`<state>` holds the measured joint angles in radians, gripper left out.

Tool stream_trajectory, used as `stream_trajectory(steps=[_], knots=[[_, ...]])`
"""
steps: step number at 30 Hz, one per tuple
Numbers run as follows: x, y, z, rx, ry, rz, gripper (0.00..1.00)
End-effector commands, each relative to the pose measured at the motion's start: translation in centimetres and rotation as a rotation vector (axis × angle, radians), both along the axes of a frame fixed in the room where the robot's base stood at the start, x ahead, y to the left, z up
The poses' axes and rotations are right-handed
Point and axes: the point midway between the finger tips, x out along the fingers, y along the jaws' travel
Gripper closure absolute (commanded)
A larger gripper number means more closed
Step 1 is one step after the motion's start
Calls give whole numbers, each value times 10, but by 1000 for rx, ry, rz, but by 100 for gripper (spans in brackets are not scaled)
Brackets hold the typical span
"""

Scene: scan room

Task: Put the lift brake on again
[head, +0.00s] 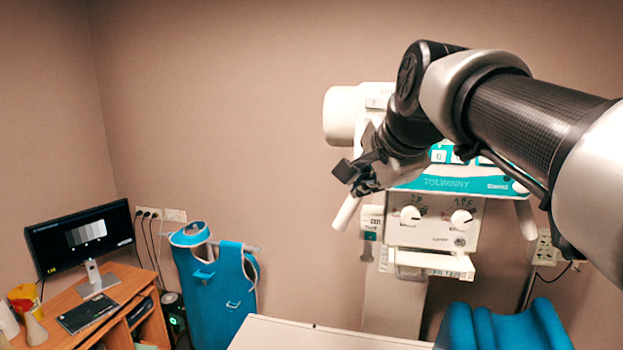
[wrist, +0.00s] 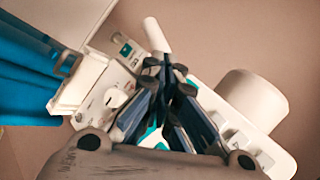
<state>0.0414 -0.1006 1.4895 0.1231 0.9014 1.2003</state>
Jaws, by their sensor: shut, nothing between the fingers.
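The white x-ray machine with a teal control panel (head: 450,183) stands at the back wall, partly hidden by my arm. My gripper (head: 358,174) is shut and empty, in front of the machine's left side. In the wrist view, the fingertips (wrist: 165,66) meet near a white cylindrical handle (wrist: 156,36). This handle (head: 346,214) slants down just below my gripper in the head view; I cannot tell if they touch. A small labelled box with a teal part (head: 371,223) sits right of the handle, and also shows in the wrist view (wrist: 128,50). I cannot tell which part is the lift brake.
Two knobs (head: 411,214) sit on a white box below the panel. A pale table top (head: 310,335) and a blue cushion (head: 505,328) are in front. Blue aprons (head: 215,285) hang at the left, beside a desk with a monitor (head: 80,238).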

Motion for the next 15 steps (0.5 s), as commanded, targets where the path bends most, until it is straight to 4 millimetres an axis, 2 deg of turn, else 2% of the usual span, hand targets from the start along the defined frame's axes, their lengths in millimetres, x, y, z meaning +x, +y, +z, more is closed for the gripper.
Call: stream_trajectory(steps=[9, 15], knots=[[-29, 10, -1, 0, -1, 2, 100], [-33, 11, -1, 0, 1, 1, 100]])
